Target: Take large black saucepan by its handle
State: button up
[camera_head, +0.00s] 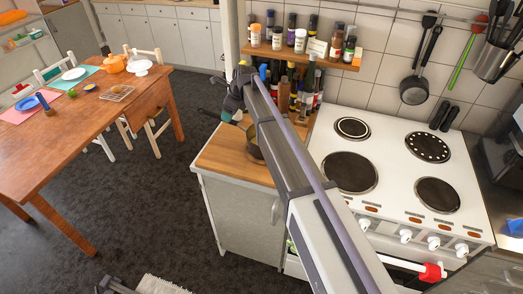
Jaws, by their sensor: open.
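A dark saucepan (252,148) stands on the wooden worktop left of the cooker. My arm crosses in front of it and hides much of it. A thin dark handle-like piece (209,112) shows at the worktop's far left edge; I cannot tell for sure that it belongs to this pan. My gripper (231,117) is open at the far end of my arm, above the worktop's back left part. Its fingers are small and dark here, and I cannot tell whether they touch anything.
The white cooker (322,132) with bare hotplates stands right of the worktop. Bottles (284,94) crowd the worktop's back, below a spice shelf (310,59). Black utensils (414,91) hang on the tiled wall. A laid dining table (60,126) stands left, with open floor between.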

jog(key=shift+a+f, duration=0.2)
jog(key=shift+f, duration=0.25)
jog(key=b+x, duration=0.4)
jog(key=shift+w+a+f, duration=0.1)
jog(key=shift+a+f, duration=0.1)
jog(key=shift+f, duration=0.15)
jog(key=shift+w+a+f+b, duration=0.1)
jog(key=shift+a+f+b, duration=0.1)
jog(key=shift+b, duration=0.1)
jog(key=shift+d+r, duration=0.1)
jog(key=shift+r, duration=0.15)
grip_shut()
